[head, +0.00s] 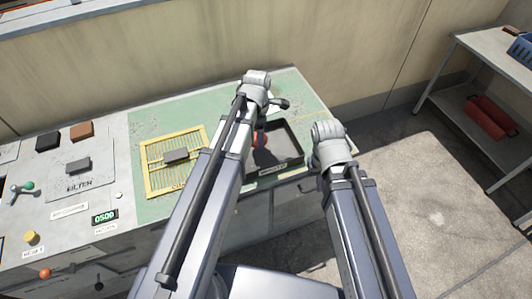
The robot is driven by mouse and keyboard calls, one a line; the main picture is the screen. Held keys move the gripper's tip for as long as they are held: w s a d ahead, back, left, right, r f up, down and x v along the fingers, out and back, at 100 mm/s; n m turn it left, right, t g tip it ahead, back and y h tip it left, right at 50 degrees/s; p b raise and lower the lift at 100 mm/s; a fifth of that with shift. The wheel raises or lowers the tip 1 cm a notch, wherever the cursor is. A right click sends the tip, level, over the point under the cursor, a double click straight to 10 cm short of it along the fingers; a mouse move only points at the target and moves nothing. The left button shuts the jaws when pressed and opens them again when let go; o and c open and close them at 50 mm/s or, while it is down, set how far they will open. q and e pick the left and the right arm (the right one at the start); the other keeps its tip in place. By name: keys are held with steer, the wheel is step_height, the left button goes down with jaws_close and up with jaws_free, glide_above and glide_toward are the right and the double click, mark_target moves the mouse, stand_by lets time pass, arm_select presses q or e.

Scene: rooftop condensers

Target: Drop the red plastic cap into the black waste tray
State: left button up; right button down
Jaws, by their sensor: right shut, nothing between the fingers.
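A black tray (300,151) with a label on its front stands at the right end of the green bench mat. A small red thing, seemingly the red plastic cap (263,138), shows at the tray's left side. It is partly covered by my left arm, and I cannot tell whether it lies on the tray floor. My right gripper (331,151) is just right of the tray, shut and empty, its fingers largely hidden by its own wrist. My left arm crosses in front of the tray's left side.
Brown (82,131) and black (47,141) blocks stand far left. A shelf with a red container (492,120) stands right.

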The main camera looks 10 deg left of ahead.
arm_select(q)
steer(key=shift+f, duration=0.45)
steer(key=o, duration=1.2)
steer(key=shift+o, duration=0.2)
steer(key=shift+r, duration=0.15)
step_height(320, 180, up, 8)
steer(key=p, duration=0.7)
steer(key=shift+p, duration=0.4)
steer(key=shift+f, duration=0.2)
